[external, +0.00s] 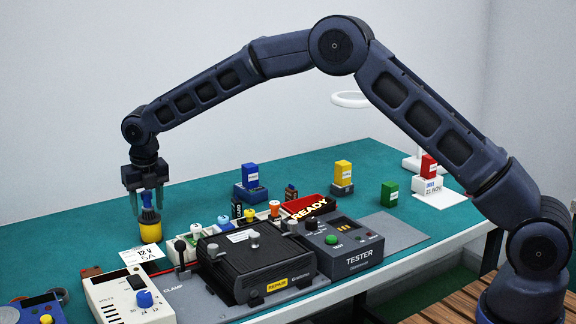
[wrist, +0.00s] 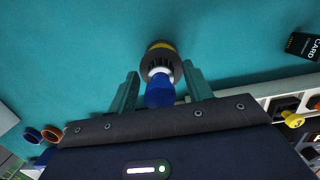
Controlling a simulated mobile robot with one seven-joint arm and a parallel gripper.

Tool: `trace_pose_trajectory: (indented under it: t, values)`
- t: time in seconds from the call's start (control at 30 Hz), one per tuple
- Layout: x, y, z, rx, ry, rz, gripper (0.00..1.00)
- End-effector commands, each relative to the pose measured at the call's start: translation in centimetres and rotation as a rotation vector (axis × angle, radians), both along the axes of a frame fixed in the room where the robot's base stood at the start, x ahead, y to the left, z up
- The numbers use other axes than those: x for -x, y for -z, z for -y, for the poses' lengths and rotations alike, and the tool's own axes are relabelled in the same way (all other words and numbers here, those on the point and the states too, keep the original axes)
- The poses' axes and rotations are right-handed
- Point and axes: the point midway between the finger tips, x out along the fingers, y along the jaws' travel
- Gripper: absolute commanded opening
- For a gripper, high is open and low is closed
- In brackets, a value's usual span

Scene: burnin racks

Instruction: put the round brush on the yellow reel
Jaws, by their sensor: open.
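The round brush (external: 147,215) has a blue handle and stands upright over the yellow reel (external: 151,233) at the left of the green bench. In the wrist view its blue handle (wrist: 160,92) points toward me, with a pale collar and dark bristles below. The yellow reel (wrist: 160,45) shows only as a thin rim behind the bristles, which appear to rest on it. My gripper (external: 146,204) is open, with one finger on each side of the brush. In the wrist view gaps show between the fingers and the brush.
A white card marked 12 V (external: 141,255) lies just in front of the reel. A white power supply (external: 130,298), a black repair unit (external: 258,262) and a tester (external: 345,250) stand nearer the front. Coloured blocks stand to the right. The bench behind the reel is clear.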

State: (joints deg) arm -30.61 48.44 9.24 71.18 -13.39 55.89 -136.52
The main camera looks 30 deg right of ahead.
Motion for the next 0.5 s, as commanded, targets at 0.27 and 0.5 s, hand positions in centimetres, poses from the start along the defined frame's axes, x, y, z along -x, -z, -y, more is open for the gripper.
trace_pose_trajectory:
  t: [0.27, 0.5]
  values:
    - [0.1, -2.0, 0.0, -0.002, 0.001, 0.003, 0.50]
    - [0.7, -6.6, 0.0, -0.001, 0.000, 0.003, 0.50]
